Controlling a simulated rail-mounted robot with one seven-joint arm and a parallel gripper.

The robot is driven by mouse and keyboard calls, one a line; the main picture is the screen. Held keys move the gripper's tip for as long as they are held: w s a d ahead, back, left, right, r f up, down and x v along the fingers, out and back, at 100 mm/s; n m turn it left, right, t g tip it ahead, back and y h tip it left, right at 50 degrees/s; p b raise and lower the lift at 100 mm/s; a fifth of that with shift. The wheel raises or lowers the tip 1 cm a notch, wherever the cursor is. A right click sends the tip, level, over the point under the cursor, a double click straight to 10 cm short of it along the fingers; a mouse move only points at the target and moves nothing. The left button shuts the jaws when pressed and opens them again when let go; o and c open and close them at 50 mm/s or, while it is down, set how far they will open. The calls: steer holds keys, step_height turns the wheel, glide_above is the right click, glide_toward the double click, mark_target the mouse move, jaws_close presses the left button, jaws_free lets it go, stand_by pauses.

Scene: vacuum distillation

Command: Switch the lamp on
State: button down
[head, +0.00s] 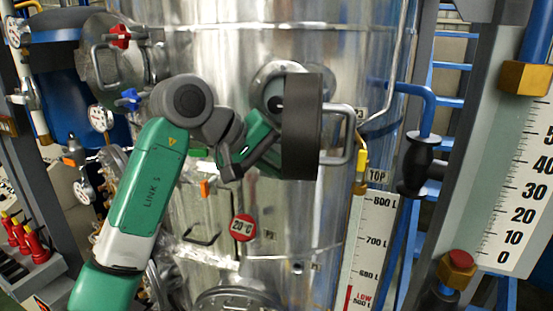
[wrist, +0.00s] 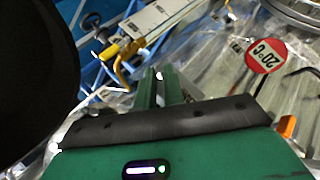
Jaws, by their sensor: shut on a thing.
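The lamp appears to be the dark grey drum-shaped housing (head: 302,125) with a grey loop handle on its right, in front of the steel vessel in the head view. A large black rounded shape (wrist: 35,70) at the left of the wrist view seems to be the same housing, close to the camera. My gripper (wrist: 163,82) has its two green fingers near each other, with a small white spot at their tips. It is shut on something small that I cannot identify. In the head view my gripper's green body is left of the housing, and its fingertips are hidden. No lamp light is visible.
The steel vessel (head: 330,60) fills the background. A red 20°C tag (head: 243,228) is below my gripper. A level gauge (head: 370,245) with a yellow top fitting stands to the right. A blue pipe with a black grip (head: 418,165) is further right.

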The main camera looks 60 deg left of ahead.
steer(key=c, duration=1.5)
jaws_free()
steer(key=shift+s, duration=0.1)
steer(key=b+v, duration=0.2)
steer(key=v, duration=0.5)
steer(key=shift+s+r, duration=0.25)
